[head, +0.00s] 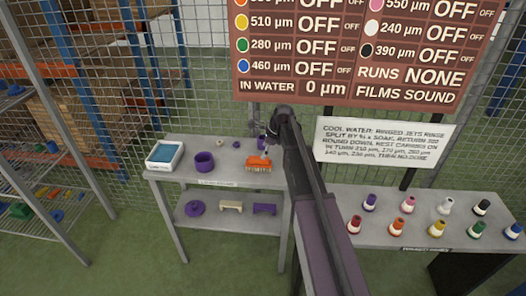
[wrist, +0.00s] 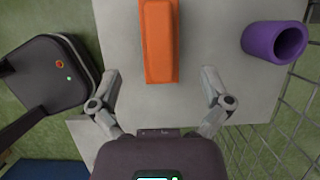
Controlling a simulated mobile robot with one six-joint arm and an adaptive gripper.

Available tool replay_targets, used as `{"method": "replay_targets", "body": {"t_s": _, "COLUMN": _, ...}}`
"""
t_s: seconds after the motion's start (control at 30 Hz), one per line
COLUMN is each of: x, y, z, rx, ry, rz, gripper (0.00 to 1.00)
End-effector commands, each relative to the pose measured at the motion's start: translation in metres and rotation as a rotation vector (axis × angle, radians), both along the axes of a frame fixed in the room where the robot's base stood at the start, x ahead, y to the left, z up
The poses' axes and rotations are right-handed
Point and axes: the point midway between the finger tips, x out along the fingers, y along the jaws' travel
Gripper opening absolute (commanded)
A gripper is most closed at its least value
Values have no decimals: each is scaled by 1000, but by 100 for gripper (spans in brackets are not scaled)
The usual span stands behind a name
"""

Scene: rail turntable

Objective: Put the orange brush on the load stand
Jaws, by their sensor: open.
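The orange brush (head: 258,160) stands on the top of the left grey table with its pale bristles down. In the wrist view the brush (wrist: 160,42) shows as a long orange block from above. My gripper (wrist: 160,76) is open, with its fingers spread to either side of the line of the brush and its near end just ahead of them. Nothing is held. In the head view my arm partly hides the gripper beside the brush. I cannot tell which surface is the load stand; the label on the left table's edge is too small to read.
On the left table are a blue-filled tray (head: 165,154), a purple cup (head: 205,162) and small pieces behind. Its lower shelf holds purple and cream parts. Several coloured bottles stand on the right table (head: 400,235). Wire fence rises behind.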

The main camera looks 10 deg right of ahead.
Motion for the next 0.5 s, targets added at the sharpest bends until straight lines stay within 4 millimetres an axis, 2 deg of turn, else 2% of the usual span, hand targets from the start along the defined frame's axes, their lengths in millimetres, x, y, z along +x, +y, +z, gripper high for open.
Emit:
{"method": "replay_targets", "body": {"t_s": 0.27, "x": -1, "y": 0, "z": 0, "rx": -2, "ry": -2, "rz": 5, "gripper": 98}}
{"method": "replay_targets", "body": {"t_s": 0.5, "x": -20, "y": 5, "z": -2, "rx": -34, "ry": -29, "rz": 104, "gripper": 98}}
